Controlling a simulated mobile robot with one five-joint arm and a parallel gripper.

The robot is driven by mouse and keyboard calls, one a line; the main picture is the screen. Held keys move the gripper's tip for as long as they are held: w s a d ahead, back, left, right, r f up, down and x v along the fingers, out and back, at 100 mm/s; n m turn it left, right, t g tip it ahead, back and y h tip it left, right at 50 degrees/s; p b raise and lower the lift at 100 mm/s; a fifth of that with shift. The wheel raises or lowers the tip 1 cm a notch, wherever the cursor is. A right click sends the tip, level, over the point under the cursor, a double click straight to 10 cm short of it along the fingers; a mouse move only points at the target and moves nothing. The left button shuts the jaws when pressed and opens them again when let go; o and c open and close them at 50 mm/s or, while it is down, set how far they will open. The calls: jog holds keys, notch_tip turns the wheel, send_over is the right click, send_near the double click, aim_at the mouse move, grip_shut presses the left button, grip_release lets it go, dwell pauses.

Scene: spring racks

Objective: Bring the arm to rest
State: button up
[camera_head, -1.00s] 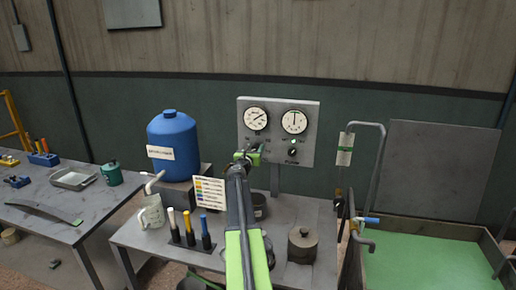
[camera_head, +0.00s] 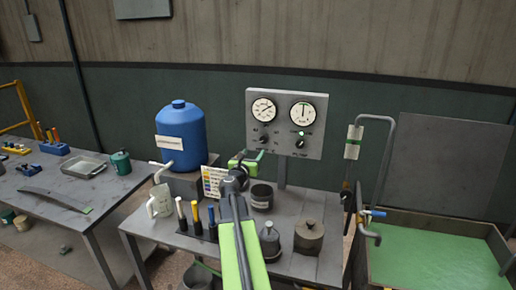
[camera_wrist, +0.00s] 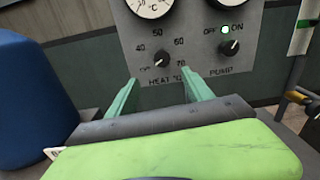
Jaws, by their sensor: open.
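My gripper (camera_head: 255,160) is raised over the grey bench, in front of the gauge panel, at the end of my green arm. In the wrist view its two green fingers (camera_wrist: 161,98) stand apart with nothing between them. Beyond them is the grey panel (camera_wrist: 195,65) with a heat knob (camera_wrist: 162,60) and a pump knob (camera_wrist: 229,47). A green light glows by the pump's ON mark. The fingers look apart from the knobs. The panel also shows in the head view (camera_head: 284,148) with two round gauges.
A blue tank (camera_head: 180,135) stands left of the panel. On the bench are a white jug (camera_head: 160,201), several coloured probes, a dark pot (camera_head: 262,196), a grey weight (camera_head: 269,240) and a lidded pot (camera_head: 309,237). A green-floored basin (camera_head: 430,255) with a pipe is at right.

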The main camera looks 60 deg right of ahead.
jog(key=v, duration=0.3)
jog(key=shift+w, duration=0.1)
dwell(0.3)
